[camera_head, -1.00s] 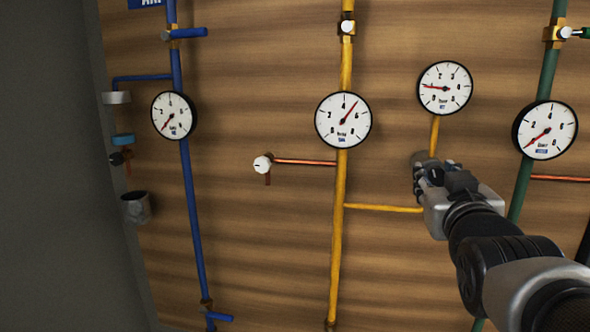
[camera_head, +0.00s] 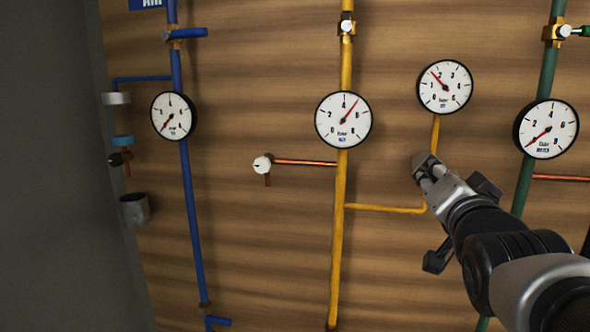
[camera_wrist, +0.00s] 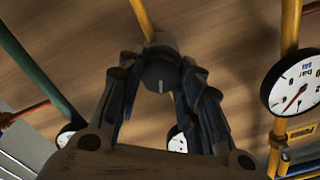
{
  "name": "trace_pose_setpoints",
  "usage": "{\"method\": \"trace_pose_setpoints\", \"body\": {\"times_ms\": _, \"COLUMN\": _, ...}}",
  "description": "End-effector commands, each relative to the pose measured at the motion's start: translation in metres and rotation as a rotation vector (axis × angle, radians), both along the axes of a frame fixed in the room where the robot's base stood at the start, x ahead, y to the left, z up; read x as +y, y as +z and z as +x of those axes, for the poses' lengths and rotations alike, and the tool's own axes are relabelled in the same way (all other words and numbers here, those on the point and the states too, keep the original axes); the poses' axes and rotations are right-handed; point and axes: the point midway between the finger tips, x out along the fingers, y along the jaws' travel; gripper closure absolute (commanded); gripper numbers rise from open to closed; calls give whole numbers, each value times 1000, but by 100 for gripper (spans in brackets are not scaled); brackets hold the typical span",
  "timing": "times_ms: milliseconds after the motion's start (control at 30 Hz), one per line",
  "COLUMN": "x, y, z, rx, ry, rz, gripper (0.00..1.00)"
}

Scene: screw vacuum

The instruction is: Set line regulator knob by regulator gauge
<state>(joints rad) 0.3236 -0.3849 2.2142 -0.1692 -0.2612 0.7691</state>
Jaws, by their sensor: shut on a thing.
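The dark grey regulator knob (camera_wrist: 160,75) sits between my gripper's fingers (camera_wrist: 160,88) in the wrist view, its pale index line pointing roughly along the view's vertical. In the head view my gripper (camera_head: 428,172) is shut on the knob (camera_head: 420,160), which is largely covered by the fingers. The knob is at the end of the yellow branch pipe (camera_head: 434,135), below the round white regulator gauge (camera_head: 445,87). That gauge's needle points to the upper left, just short of the 2.
A larger gauge (camera_head: 343,120) is on the main yellow pipe (camera_head: 338,240), left of my gripper. A green pipe (camera_head: 548,75) with a gauge (camera_head: 546,130) stands close at the right. A white knob (camera_head: 262,164) ends a copper branch. The wooden wall between the pipes is mostly bare.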

Motion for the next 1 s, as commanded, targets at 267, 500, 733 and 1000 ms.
{"method": "trace_pose_setpoints", "body": {"times_ms": 267, "x": -1, "y": 2, "z": 0, "rx": -63, "ry": 0, "rz": 206, "gripper": 91}}
{"method": "trace_pose_setpoints", "body": {"times_ms": 500, "x": -1, "y": 2, "z": 0, "rx": -97, "ry": 0, "rz": 318, "gripper": 91}}
{"method": "trace_pose_setpoints", "body": {"times_ms": 733, "x": -1, "y": 2, "z": 0, "rx": -111, "ry": 1, "rz": 366, "gripper": 91}}
{"method": "trace_pose_setpoints", "body": {"times_ms": 1000, "x": -1, "y": 2, "z": 0, "rx": -113, "ry": 1, "rz": 374, "gripper": 91}}
